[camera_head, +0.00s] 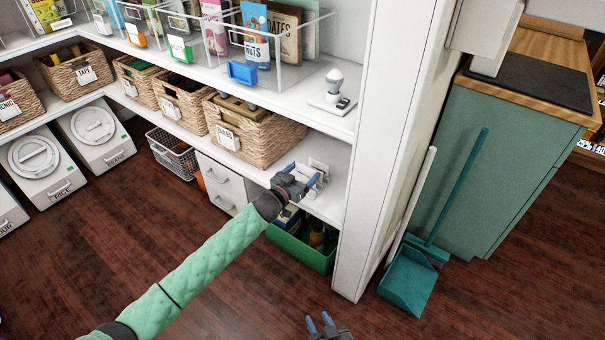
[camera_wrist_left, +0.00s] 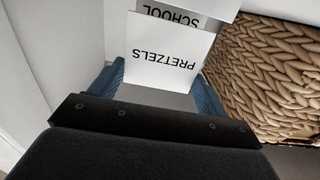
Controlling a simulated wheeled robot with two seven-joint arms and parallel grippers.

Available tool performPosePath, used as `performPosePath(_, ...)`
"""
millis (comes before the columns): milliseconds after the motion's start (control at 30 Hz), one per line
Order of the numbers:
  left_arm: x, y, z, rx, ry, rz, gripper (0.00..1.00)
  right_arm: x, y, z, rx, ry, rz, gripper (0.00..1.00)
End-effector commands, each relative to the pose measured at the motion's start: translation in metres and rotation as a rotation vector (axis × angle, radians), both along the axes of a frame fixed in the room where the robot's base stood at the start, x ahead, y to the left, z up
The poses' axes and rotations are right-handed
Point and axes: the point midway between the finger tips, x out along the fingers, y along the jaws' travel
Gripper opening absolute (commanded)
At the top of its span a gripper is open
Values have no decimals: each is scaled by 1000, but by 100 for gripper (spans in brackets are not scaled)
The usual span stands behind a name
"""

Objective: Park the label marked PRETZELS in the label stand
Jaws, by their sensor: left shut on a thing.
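The white label marked PRETZELS (camera_wrist_left: 160,58) is between the two blue fingers of my left gripper (camera_wrist_left: 164,90), with its text upside down in the left wrist view. My left gripper (camera_head: 307,184) is shut on it over the lower shelf, at its right end. Right behind it in the wrist view is another white label marked SCHOOL (camera_wrist_left: 168,14), partly hidden. White upright pieces (camera_head: 319,166) beside the gripper in the head view look like the label stand; its slots are not clear. My right gripper (camera_head: 322,325) is low at the bottom edge, its fingers apart and empty.
A wicker basket (camera_head: 270,140) stands left of my left gripper and is close at the right in the wrist view (camera_wrist_left: 265,75). A green crate (camera_head: 300,252) is on the floor below. The shelf's side panel (camera_head: 385,150) bounds the right.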

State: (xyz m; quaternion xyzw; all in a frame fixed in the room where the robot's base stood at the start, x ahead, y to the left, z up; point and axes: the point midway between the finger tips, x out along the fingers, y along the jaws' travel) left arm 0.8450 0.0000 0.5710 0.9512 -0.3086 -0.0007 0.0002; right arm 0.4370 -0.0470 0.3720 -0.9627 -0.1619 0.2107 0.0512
Motion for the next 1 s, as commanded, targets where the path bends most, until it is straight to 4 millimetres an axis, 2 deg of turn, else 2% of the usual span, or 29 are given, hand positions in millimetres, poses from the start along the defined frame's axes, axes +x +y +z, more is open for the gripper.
performPosePath(1000,0,0,-2,1,1,0,55,0,0,6,0,0,0,36)
